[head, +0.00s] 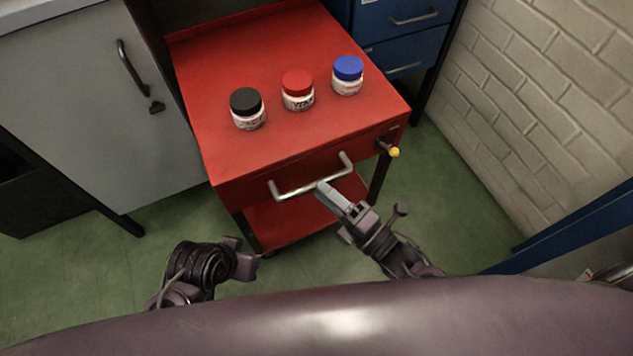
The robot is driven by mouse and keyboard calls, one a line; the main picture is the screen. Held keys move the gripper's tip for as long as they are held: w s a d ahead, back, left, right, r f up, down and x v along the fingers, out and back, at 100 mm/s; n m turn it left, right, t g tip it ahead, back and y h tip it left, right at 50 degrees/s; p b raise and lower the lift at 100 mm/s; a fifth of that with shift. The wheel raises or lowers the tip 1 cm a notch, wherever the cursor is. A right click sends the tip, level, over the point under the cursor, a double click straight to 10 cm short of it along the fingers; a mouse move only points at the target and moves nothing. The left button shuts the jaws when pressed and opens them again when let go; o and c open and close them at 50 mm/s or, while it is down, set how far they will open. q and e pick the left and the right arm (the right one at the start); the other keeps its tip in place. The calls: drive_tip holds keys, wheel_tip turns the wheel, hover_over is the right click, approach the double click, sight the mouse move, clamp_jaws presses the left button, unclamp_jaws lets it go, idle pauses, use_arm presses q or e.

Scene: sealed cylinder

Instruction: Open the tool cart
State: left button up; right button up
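The red tool cart (215,130) stands in front of me, with a front drawer that looks closed. A silver bar handle (290,192) runs across the drawer front. My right gripper (328,190) has its fingertips at the right part of this handle. I cannot tell whether the fingers close around the bar or only touch it. A small lever with a yellow knob (394,152) sticks out at the cart's front right corner. My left gripper (250,258) is low, left of and in front of the cart, away from the handle. Its finger opening is unclear.
Jars with a black lid (247,110), a red lid (298,91) and a blue lid (347,76) stand on the cart top. A grey cabinet (85,100) is at left, blue drawers (405,40) behind, a brick wall (550,100) at right. Green floor (330,260) is free in front.

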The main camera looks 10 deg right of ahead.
use_arm(q)
drive_tip(key=shift+s+a, duration=0.1)
drive_tip(key=shift+a, duration=0.4)
use_arm(e)
drive_tip(key=v, duration=0.4)
drive_tip(key=shift+s+d, duration=0.1)
drive_tip(key=shift+s, duration=0.05)
use_arm(q)
drive_tip(key=shift+d, duration=0.15)
